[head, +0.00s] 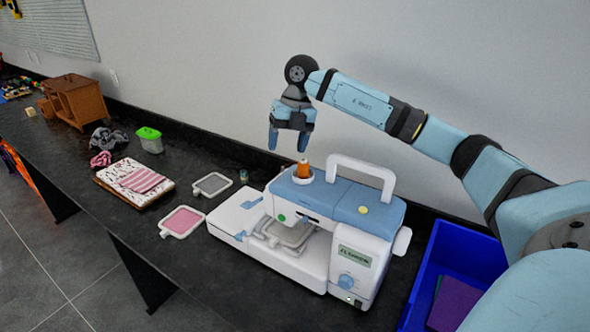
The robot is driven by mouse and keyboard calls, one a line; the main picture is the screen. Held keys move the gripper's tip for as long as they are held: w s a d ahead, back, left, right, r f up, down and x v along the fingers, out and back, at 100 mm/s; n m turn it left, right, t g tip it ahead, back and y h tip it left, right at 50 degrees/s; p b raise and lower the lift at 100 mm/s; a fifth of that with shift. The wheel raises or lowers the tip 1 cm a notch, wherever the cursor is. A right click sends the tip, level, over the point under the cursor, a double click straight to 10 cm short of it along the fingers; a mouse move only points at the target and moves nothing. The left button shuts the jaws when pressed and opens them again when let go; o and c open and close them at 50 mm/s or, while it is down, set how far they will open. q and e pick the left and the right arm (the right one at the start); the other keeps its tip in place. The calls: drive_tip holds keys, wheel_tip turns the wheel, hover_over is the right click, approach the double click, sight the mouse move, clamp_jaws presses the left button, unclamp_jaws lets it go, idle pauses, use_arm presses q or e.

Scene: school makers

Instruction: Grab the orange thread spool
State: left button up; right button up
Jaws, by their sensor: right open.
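The orange thread spool (303,168) stands upright on top of the white and blue sewing machine (346,199), near its left end. My right gripper (290,146) is above the machine, slightly left of the spool and higher in the picture. Its fingers point down, are spread apart and hold nothing. A small gap shows between the fingertips and the spool. My left gripper does not show.
The sewing machine's white handle (361,163) rises to the right of the spool. A blue bin (424,284) stands at the right.

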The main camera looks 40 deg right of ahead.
sight(304, 160)
drive_tip(key=d+r+m+h, duration=0.2)
drive_tip(key=d+r, duration=0.2)
drive_tip(key=d, duration=0.3)
drive_tip(key=f, duration=0.4)
drive_tip(key=f+p, duration=0.1)
drive_tip(key=f, duration=0.2)
drive_tip(key=shift+w+a+f, duration=0.1)
drive_tip(key=shift+a, duration=0.15)
drive_tip(key=shift+f, duration=0.4)
drive_tip(key=shift+a+f+p, duration=0.15)
drive_tip(key=shift+f+p, duration=0.15)
drive_tip(key=shift+f, duration=0.2)
drive_tip(key=f, duration=0.1)
drive_tip(key=f+p, duration=0.1)
drive_tip(key=f, duration=0.1)
drive_tip(key=shift+a+f, duration=0.2)
drive_tip(key=shift+f, duration=0.1)
drive_tip(key=shift+w+f, duration=0.1)
drive_tip(key=shift+f, duration=0.3)
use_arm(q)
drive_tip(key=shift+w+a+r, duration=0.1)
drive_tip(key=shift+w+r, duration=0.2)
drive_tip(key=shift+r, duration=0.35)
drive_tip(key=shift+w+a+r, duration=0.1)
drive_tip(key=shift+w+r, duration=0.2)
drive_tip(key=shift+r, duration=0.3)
use_arm(e)
drive_tip(key=shift+c, duration=0.5)
